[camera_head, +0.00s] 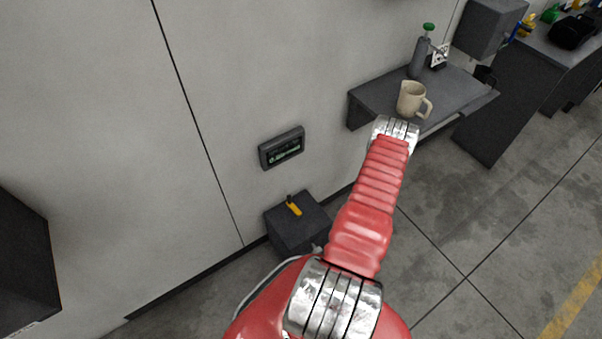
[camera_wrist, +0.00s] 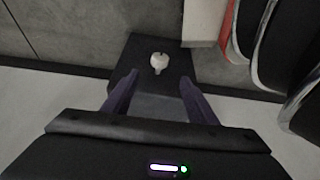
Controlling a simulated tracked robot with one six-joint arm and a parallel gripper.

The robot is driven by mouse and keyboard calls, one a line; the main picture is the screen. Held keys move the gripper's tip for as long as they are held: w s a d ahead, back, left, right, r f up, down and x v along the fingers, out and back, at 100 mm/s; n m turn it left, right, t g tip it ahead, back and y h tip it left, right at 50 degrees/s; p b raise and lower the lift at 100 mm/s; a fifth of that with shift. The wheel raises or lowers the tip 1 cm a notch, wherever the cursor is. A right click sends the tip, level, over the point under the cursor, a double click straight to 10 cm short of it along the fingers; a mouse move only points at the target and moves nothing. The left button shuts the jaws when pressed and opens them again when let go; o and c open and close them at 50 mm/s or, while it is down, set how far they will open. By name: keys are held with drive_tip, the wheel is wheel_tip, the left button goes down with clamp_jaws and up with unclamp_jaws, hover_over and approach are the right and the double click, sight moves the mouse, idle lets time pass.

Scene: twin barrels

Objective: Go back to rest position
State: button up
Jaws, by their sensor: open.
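My gripper (camera_wrist: 156,94) shows in the wrist view with its two dark purple fingers spread apart. Nothing is between the fingertips. Beyond them is a dark box-like block (camera_wrist: 128,64) with a small pale rounded piece (camera_wrist: 159,63) on its top, apart from the fingers. In the head view my red arm reaches up and to the right toward a grey wall shelf (camera_head: 452,96), and its far end hides my gripper. A beige mug (camera_head: 410,99) stands upright on the shelf, just above the arm's end in the picture.
A grey bottle (camera_head: 419,58) with a green top stands behind the mug. A wall panel (camera_head: 282,147) and a dark box (camera_head: 296,226) with a yellow handle (camera_head: 294,209) are left of the arm. A bench (camera_head: 555,60) stands at right. Floor at lower right is clear.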

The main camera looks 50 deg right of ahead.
drive_tip(key=shift+s, duration=0.1)
drive_tip(key=s+a+r+m+g+y, duration=0.3)
drive_tip(key=s+a+r+g, duration=0.15)
drive_tip(key=s, duration=0.35)
drive_tip(key=w+r+g, duration=0.1)
drive_tip(key=w+r, duration=0.3)
drive_tip(key=r, duration=0.7)
drive_tip(key=w+r+m+g+h, duration=0.1)
drive_tip(key=w+r, duration=0.3)
drive_tip(key=r, duration=0.8)
drive_tip(key=w+r+g, duration=0.1)
drive_tip(key=w+r, duration=0.3)
drive_tip(key=r, duration=0.7)
drive_tip(key=w+a+r+n+t, duration=0.1)
drive_tip(key=a+r+n+t, duration=0.1)
drive_tip(key=a+r, duration=0.6)
drive_tip(key=w+a+r+n+t, duration=0.2)
drive_tip(key=a+r, duration=0.7)
drive_tip(key=r, duration=0.5)
drive_tip(key=w+a+r+n+t+h, duration=0.1)
drive_tip(key=a+r+t, duration=0.3)
drive_tip(key=a+r, duration=0.4)
wheel_tip(320, 180, up, 3)
drive_tip(key=shift+w+a+r+n, duration=0.2)
drive_tip(key=shift+w+a+n, duration=0.05)
drive_tip(key=shift+n, duration=0.35)
